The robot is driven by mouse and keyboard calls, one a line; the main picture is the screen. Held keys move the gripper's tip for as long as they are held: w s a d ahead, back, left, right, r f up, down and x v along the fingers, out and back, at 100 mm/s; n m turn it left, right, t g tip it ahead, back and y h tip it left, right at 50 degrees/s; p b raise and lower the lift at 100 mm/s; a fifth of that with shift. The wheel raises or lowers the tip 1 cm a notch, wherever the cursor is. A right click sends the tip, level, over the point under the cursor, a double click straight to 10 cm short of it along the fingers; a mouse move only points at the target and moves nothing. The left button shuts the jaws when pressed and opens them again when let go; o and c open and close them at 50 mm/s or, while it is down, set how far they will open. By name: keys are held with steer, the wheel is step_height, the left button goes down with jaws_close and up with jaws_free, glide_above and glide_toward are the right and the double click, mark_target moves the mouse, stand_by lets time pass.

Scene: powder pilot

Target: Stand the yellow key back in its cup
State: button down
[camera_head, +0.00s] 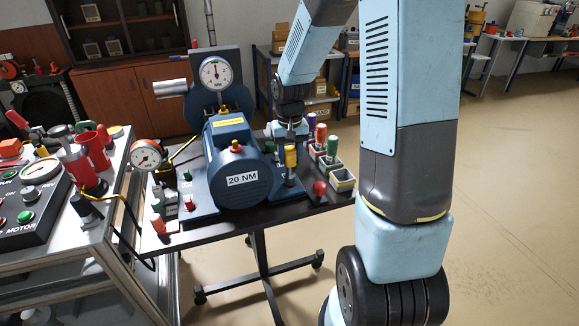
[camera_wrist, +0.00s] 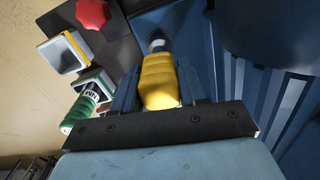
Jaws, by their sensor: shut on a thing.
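The yellow key (camera_head: 290,156) is between the fingers of my gripper (camera_head: 289,172), beside the blue motor. In the wrist view, my gripper (camera_wrist: 158,88) is shut on the key's yellow handle (camera_wrist: 160,78), and its grey metal end (camera_wrist: 157,44) points away from the gripper. I cannot tell whether that end touches anything. A square white cup with a yellow rim (camera_head: 342,180) stands to the right of my gripper on the dark table and looks empty. The same cup (camera_wrist: 64,53) is at upper left in the wrist view, apart from the key.
A red knob (camera_head: 320,188) sits near the yellow-rimmed cup. The blue motor (camera_head: 240,178) and its gauge (camera_head: 216,73) crowd the left. A control panel (camera_head: 30,200) is at far left.

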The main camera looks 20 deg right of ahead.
steer(key=shift+r, duration=2.45)
steer(key=s+d, duration=0.2)
steer(key=d, duration=0.6)
steer(key=s+d+f, duration=0.1)
steer(key=s+d, duration=0.1)
steer(key=d, duration=0.6)
steer(key=shift+d+f, duration=0.2)
steer(key=shift+d, duration=0.05)
steer(key=shift+f, duration=2.85)
stand_by(0.6)
